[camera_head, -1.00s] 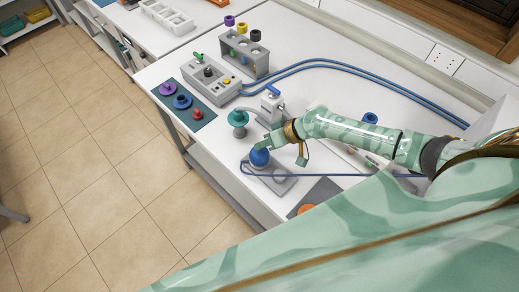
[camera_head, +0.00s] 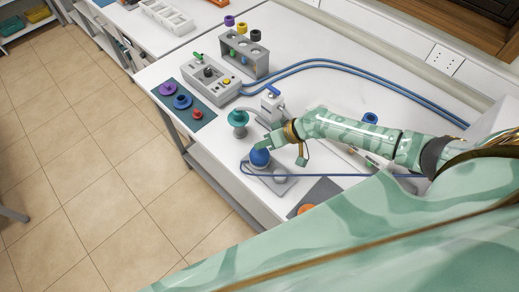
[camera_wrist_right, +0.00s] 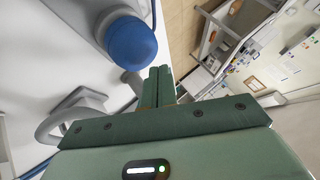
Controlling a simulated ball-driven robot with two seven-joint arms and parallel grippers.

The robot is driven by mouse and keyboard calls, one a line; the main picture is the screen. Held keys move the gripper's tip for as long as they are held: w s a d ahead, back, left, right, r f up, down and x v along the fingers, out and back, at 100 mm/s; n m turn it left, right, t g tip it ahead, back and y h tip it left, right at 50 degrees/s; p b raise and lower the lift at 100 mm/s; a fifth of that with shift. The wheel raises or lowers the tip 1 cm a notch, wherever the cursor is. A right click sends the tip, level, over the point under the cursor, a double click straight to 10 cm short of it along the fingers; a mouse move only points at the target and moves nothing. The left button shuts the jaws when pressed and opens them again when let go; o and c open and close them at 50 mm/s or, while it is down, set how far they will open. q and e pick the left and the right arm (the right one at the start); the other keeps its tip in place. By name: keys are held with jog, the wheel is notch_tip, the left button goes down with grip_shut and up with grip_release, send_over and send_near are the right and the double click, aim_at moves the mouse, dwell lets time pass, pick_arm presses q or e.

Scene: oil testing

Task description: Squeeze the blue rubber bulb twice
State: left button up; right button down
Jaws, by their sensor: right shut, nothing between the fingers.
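The blue rubber bulb (camera_head: 260,158) sits upright on a grey base plate (camera_head: 282,186) near the front edge of the white bench. In the right wrist view the bulb (camera_wrist_right: 131,43) is a round blue dome on a grey collar. My right gripper (camera_head: 262,145) is just above and beside the bulb in the head view. In the right wrist view its fingers (camera_wrist_right: 158,75) are shut together with nothing between them, beside the bulb. Whether the fingertips touch the bulb I cannot tell. My left gripper is not in view.
A teal funnel-shaped piece (camera_head: 238,118) stands close to my right gripper. A blue hose (camera_head: 340,65) runs across the bench. A grey control box (camera_head: 211,80), a tube rack (camera_head: 243,55) and a dark mat (camera_head: 184,105) with coloured pieces lie farther left.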

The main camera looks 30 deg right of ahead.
aim_at(263, 151)
jog(key=shift+f+b, duration=0.4)
jog(key=shift+f+b, duration=0.85)
jog(key=shift+f, duration=0.1)
dwell(0.9)
jog(key=shift+s+r, duration=0.1)
jog(key=shift+r+p, duration=1.2)
jog(key=shift+r, duration=0.1)
notch_tip(263, 151, up, 5)
jog(key=p, duration=0.4)
